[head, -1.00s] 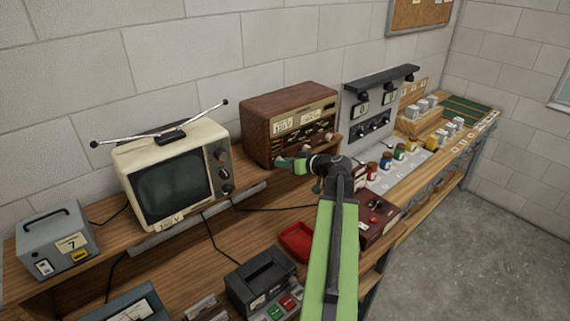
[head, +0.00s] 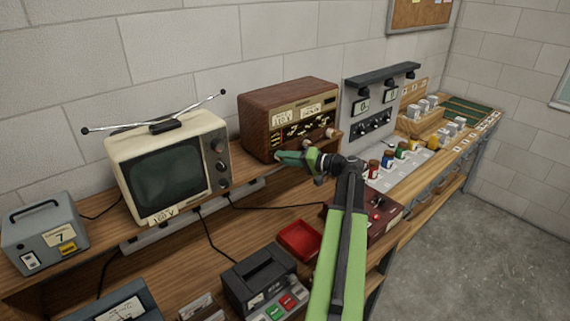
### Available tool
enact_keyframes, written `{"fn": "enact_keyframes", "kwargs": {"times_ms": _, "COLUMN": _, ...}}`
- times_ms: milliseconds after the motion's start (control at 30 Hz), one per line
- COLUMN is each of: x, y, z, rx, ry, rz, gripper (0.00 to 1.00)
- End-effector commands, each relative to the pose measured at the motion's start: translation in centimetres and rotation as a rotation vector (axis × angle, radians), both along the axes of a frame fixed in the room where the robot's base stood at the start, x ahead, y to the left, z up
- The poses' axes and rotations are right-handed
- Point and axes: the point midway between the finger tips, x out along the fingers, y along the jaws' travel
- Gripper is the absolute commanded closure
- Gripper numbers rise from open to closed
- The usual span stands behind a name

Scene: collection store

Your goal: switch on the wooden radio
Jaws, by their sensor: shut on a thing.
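The wooden radio (head: 262,113) stands on the raised shelf against the wall, left of centre. Its dial (head: 303,133) shows bright yellow marks on black. A pale knob (head: 330,133) shows at the right of its front. My green gripper (head: 284,157) is at the lower left of the radio's front, shut on what seems to be the left knob. The fingers hide that knob, so I cannot see how far it is turned.
A cream television (head: 115,155) with rod antennas stands left of the radio. A meter panel (head: 356,123) stands right of it. Below are a red tray (head: 318,232), a dark box device (head: 258,278) and a maroon box (head: 385,226). Small coloured jars (head: 387,160) stand on the right.

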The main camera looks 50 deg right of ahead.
Motion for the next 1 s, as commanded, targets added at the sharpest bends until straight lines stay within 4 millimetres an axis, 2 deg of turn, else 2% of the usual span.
{"fn": "enact_keyframes", "kwargs": {"times_ms": 33, "x": -0.09, "y": -0.03, "z": -0.68, "rx": 0.038, "ry": -0.001, "rz": 0.002, "gripper": 1.00}}
{"fn": "enact_keyframes", "kwargs": {"times_ms": 500, "x": -0.12, "y": -0.01, "z": -0.64, "rx": 0.342, "ry": -0.034, "rz": 0.002, "gripper": 1.00}}
{"fn": "enact_keyframes", "kwargs": {"times_ms": 1000, "x": -0.15, "y": -0.07, "z": -0.44, "rx": 0.415, "ry": -0.042, "rz": 0.000, "gripper": 1.00}}
